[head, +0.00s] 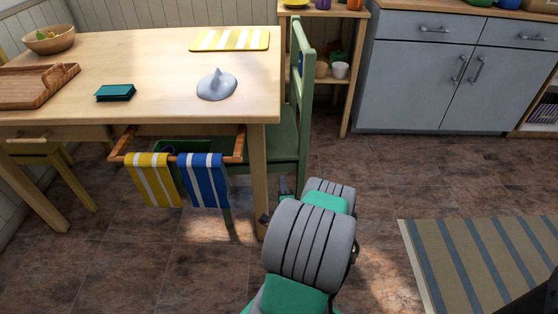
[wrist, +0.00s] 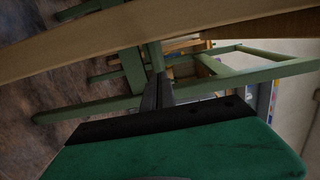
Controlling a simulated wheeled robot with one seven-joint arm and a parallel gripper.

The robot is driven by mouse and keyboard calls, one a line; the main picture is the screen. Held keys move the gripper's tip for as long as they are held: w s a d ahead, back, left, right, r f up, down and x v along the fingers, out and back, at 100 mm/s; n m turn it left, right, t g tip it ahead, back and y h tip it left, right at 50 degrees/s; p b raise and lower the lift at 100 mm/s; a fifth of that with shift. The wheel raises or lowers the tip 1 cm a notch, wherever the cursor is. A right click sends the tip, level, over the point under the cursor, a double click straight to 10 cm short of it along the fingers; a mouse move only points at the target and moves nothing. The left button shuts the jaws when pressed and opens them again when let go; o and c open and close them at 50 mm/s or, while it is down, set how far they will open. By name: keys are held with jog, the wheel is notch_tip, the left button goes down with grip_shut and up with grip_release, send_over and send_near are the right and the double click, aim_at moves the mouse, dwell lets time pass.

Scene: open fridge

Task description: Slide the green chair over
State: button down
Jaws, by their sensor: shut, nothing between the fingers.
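The green chair (head: 304,88) stands at the right end of the wooden table (head: 150,50), its seat partly under the tabletop. Its green frame also shows in the wrist view (wrist: 245,76), turned sideways. My gripper (head: 284,186) is low beside the table's front right leg, near the chair's seat; my own arm hides part of it. In the wrist view my gripper's dark fingers (wrist: 158,92) are together and point at the chair's green parts. I cannot tell whether they touch the chair.
A pull-out rail with a yellow striped towel (head: 153,180) and a blue striped towel (head: 203,180) hangs at the table's front. Grey cabinets (head: 450,85) and a wooden shelf (head: 350,75) stand behind. A striped rug (head: 480,260) lies right. The floor between is clear.

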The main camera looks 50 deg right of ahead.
aim_at(278, 158)
jog(key=x, duration=0.9)
jog(key=shift+w+d+f, duration=0.1)
jog(key=shift+w+d, duration=0.05)
jog(key=shift+w, duration=0.1)
